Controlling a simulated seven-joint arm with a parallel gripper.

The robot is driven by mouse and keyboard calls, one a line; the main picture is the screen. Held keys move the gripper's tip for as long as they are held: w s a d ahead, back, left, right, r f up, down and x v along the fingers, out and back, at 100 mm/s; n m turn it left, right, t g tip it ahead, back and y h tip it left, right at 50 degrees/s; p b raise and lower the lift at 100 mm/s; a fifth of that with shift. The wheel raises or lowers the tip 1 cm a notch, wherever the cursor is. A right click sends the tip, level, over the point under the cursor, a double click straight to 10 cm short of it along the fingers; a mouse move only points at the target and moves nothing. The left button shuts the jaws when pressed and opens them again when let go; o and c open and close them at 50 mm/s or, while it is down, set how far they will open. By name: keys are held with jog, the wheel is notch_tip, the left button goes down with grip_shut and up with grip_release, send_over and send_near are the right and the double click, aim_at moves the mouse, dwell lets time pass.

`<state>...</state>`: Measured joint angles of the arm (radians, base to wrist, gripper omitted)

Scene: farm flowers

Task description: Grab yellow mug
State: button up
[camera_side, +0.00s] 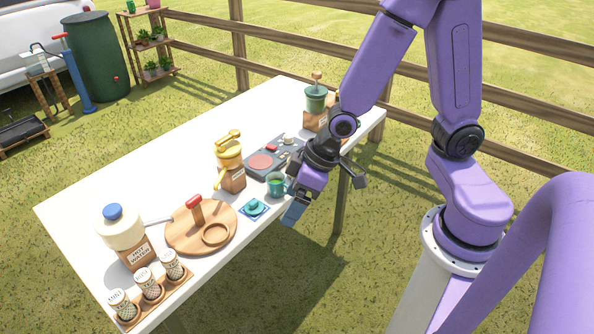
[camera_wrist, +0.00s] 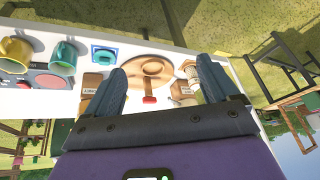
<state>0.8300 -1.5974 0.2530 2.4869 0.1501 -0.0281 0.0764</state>
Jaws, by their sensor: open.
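The yellow mug (camera_wrist: 15,50) is at the far left edge of the wrist view, partly cut off. I cannot make it out in the side view, where my arm may hide it. A teal mug (camera_side: 277,185) stands beside my gripper in the side view; it also shows in the wrist view (camera_wrist: 65,55), right of the yellow mug. My gripper (camera_side: 296,207) is at the table's near edge, tilted downward. In the wrist view my gripper (camera_wrist: 166,82) has its two blue fingers wide apart with nothing gripped between them. The yellow mug is well left of both fingers there.
The white table (camera_side: 150,170) carries a round wooden board (camera_side: 183,238), a yellow-topped dispenser (camera_side: 230,165), a dark stove panel (camera_side: 258,172), a blue coaster (camera_side: 254,208), a white jug (camera_side: 120,230) and several small jars (camera_side: 150,285). A wooden fence (camera_side: 270,40) stands behind.

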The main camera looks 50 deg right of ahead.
jog(key=w+d+f+m+t+h, duration=0.1)
jog(key=w+d+f+m+t, duration=0.25)
jog(key=w+d, duration=0.2)
jog(key=w+d+f+m+t+h, duration=0.1)
jog(key=w+d+f+m+t, duration=0.15)
jog(key=w+d+f, duration=0.35)
jog(key=d+f+m+t+h, duration=0.2)
jog(key=d+f+t+h, duration=0.15)
jog(key=d, duration=0.75)
jog(key=shift+h, duration=0.45)
jog(key=shift+x, duration=3.3)
jog(key=shift+w+a+r, duration=0.1)
jog(key=shift+r, duration=0.05)
jog(key=c, duration=1.2)
